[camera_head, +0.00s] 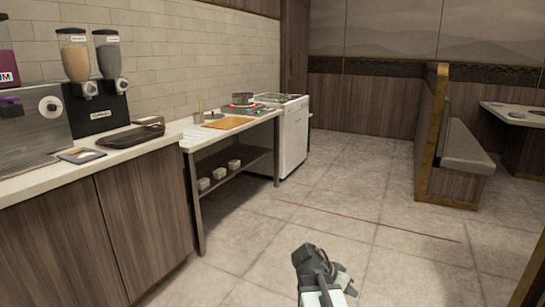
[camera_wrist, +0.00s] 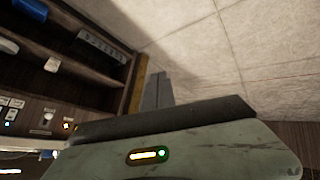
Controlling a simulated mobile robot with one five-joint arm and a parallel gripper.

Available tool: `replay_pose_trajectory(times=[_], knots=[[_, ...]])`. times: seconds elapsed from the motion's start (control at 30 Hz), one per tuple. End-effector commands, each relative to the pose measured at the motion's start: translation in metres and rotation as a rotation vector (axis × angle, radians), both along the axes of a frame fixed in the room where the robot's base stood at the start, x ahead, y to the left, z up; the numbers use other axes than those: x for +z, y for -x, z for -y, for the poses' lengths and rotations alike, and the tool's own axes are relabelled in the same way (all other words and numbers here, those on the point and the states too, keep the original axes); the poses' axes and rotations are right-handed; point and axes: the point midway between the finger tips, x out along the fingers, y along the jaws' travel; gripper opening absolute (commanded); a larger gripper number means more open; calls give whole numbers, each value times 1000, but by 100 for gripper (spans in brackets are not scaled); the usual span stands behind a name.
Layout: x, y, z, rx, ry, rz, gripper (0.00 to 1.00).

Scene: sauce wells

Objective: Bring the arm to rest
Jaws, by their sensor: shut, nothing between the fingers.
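My arm shows low in the middle of the head view, over the bare floor and apart from the counters. In the wrist view, the fingers of my gripper (camera_wrist: 157,92) stick out past the grey-green housing; they are close together and hold nothing. The tips are small and dark there. In the head view the fingers are hard to make out.
A wood-fronted counter (camera_head: 90,240) with dispensers (camera_head: 108,60) stands at left. Beyond it are a steel table with shelf (camera_head: 240,170) and a white appliance (camera_head: 295,140). A booth bench (camera_head: 465,150) stands right. Tiled floor (camera_head: 330,200) between is clear.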

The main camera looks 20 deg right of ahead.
Motion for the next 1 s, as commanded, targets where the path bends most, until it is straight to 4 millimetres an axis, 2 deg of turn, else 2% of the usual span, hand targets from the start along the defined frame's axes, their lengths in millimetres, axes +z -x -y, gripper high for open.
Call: replay_pose_trajectory(times=[0.03,0.1,0.2,0.3,0.4,0.5,0.53,0.6,0.77,0.87,0.97,1.0], knots=[[-11,-7,-39,92,-72,-38,0],[-27,-13,-89,220,-181,-99,0],[-43,-13,-149,401,-323,-182,0],[-56,-6,-200,599,-475,-260,0],[-62,3,-236,812,-620,-325,0],[-63,8,-257,1021,-687,-381,0],[-63,8,-256,1077,-678,-407,0],[-29,8,-255,1084,-674,-411,0],[19,8,-255,1081,-672,-410,0],[55,8,-255,1080,-671,-410,0],[98,8,-255,1080,-671,-410,0],[118,7,-255,1080,-671,-410,0]])
